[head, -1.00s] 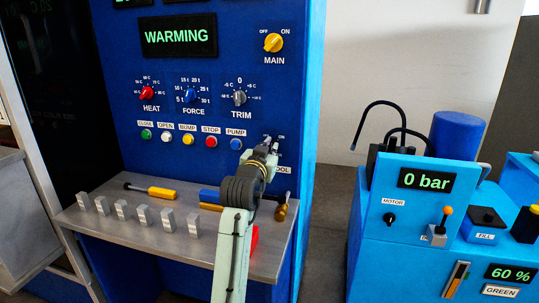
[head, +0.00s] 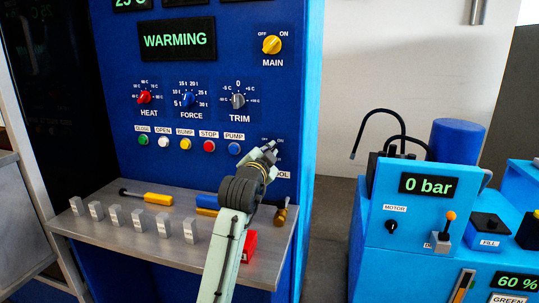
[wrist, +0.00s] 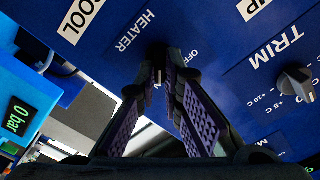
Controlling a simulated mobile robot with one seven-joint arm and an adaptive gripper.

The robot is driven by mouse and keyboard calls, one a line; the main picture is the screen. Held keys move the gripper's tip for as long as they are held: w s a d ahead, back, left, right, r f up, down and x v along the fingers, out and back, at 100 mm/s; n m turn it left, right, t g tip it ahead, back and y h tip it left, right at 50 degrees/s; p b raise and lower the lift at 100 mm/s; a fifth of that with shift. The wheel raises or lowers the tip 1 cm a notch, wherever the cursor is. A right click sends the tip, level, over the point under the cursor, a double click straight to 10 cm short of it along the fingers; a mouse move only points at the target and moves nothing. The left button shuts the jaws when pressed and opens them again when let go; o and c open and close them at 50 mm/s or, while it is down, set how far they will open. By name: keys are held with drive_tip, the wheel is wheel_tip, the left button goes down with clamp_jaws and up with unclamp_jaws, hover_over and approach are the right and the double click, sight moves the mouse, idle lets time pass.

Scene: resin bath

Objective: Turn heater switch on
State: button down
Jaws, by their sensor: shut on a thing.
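The heater switch (wrist: 157,53) is a small dark knob on the blue panel, between its HEATER and OFF labels in the wrist view. My gripper (wrist: 158,80) has its fingertips closed around it, and they hide most of the knob. Which way the switch points cannot be told. In the head view my gripper (head: 270,153) is against the lower right of the blue panel (head: 290,110), below the MAIN switch (head: 271,45), and covers the heater switch there. The display (head: 177,40) reads WARMING.
The TRIM knob (wrist: 295,83) is close by in the wrist view. The PUMP button (head: 234,149) lies just left of my gripper. A grey shelf (head: 150,235) below holds several metal blocks, a yellow-handled tool (head: 157,199) and a red object (head: 250,243).

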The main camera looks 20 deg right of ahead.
idle(0.4)
drive_tip(key=c, duration=1.7)
unclamp_jaws()
drive_tip(key=shift+s, duration=0.1)
drive_tip(key=v, duration=1.2)
